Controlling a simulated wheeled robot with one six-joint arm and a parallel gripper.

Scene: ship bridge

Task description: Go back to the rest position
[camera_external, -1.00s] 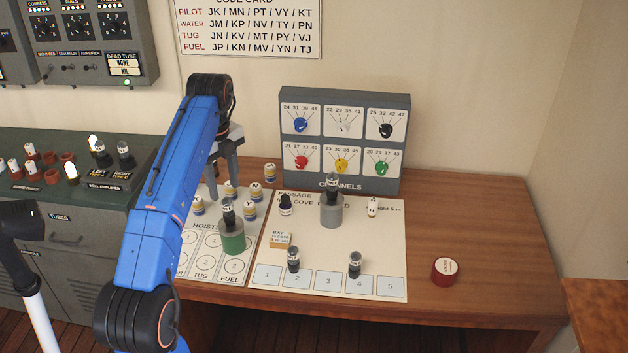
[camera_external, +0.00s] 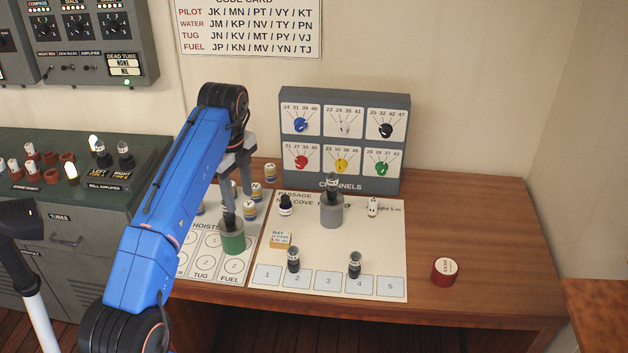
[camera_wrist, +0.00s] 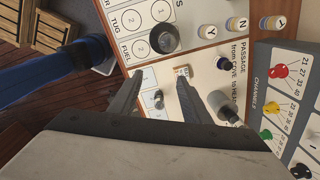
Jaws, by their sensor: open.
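My gripper (camera_external: 238,190) hangs from the blue arm over the left part of the desk, above the hoists card (camera_external: 205,240). In the wrist view my gripper (camera_wrist: 160,78) has its two fingers spread with nothing held between them.
The passage card (camera_external: 380,275) bears a grey cylinder (camera_external: 331,215) and several small dark and white pieces. The channels panel (camera_external: 345,180) stands behind. A red round tin (camera_external: 445,271) sits at right, with bare desk around it. The bell amplifier (camera_external: 110,172) is at left.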

